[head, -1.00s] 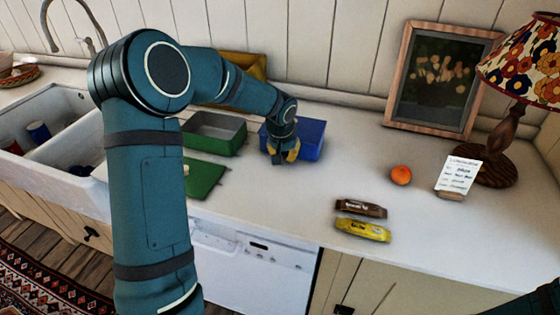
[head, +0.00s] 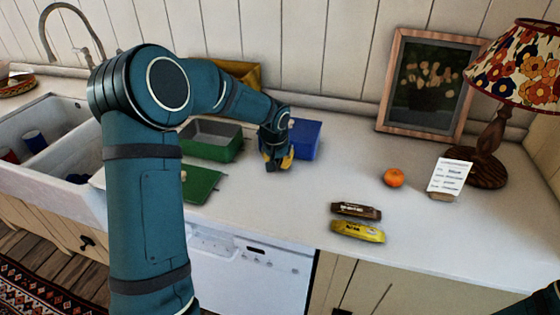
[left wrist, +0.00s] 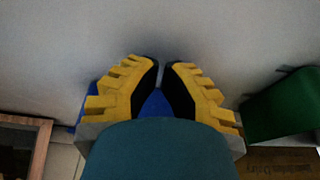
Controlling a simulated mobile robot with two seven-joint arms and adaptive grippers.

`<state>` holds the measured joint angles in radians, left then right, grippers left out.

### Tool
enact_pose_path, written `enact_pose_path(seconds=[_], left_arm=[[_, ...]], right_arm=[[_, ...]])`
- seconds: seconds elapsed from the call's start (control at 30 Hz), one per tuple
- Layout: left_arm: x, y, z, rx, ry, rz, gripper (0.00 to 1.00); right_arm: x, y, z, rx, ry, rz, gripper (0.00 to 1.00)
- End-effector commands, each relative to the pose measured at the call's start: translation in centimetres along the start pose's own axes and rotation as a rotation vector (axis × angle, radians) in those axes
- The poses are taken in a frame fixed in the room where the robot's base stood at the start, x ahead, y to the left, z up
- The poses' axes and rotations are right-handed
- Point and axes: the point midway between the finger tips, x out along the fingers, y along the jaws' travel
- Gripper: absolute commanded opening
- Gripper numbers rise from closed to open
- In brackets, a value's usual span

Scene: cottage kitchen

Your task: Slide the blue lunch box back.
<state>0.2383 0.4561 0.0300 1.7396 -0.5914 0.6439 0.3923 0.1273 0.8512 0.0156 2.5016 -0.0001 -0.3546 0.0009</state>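The blue lunch box (head: 306,140) stands on the counter near the back wall, right of the green box. My left gripper (head: 279,164) is low over the counter, in front of the blue box, and hides its left part. I cannot tell whether they touch. In the left wrist view the fingertips (left wrist: 161,64) are close together, with only a narrow gap and nothing held. Blue (left wrist: 155,106) shows between and beside the fingers there. My right gripper is out of view; only part of my right arm shows at the lower right corner.
The open green box (head: 213,142) and its green lid (head: 203,184) are to the left. Brown (head: 356,210) and yellow (head: 358,231) wrapped bars, an orange (head: 394,177), a note card (head: 450,175), a lamp (head: 488,160) and a picture frame (head: 388,90) stand right. Counter between is clear.

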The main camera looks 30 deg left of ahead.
Motion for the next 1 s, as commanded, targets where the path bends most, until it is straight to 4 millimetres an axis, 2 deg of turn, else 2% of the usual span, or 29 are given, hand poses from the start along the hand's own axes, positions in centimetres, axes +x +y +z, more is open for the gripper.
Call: enact_pose_path(seconds=[0.03, 0.2, 0.4, 0.6, 0.87, 1.0], left_arm=[[0.0, -0.1, 0.1, 0.000, 0.000, 0.000, 0.00], [-4.4, 0.0, -0.1, 0.001, 0.005, 0.000, 0.00], [-8.0, -0.1, -0.1, 0.000, 0.003, 0.000, 0.00], [-9.8, -0.1, 0.0, 0.000, 0.000, 0.001, 0.00], [-10.2, -0.1, 0.0, 0.000, -0.001, 0.000, 0.00], [-12.0, -0.1, -0.6, 0.000, 0.000, 0.000, 0.00]], right_arm=[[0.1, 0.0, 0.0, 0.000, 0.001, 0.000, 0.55], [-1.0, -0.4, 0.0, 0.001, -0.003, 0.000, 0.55], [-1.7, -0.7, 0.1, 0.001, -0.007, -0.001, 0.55], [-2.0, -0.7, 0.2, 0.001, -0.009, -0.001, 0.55], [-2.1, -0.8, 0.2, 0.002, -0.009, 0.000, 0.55], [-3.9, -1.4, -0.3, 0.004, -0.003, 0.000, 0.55]])
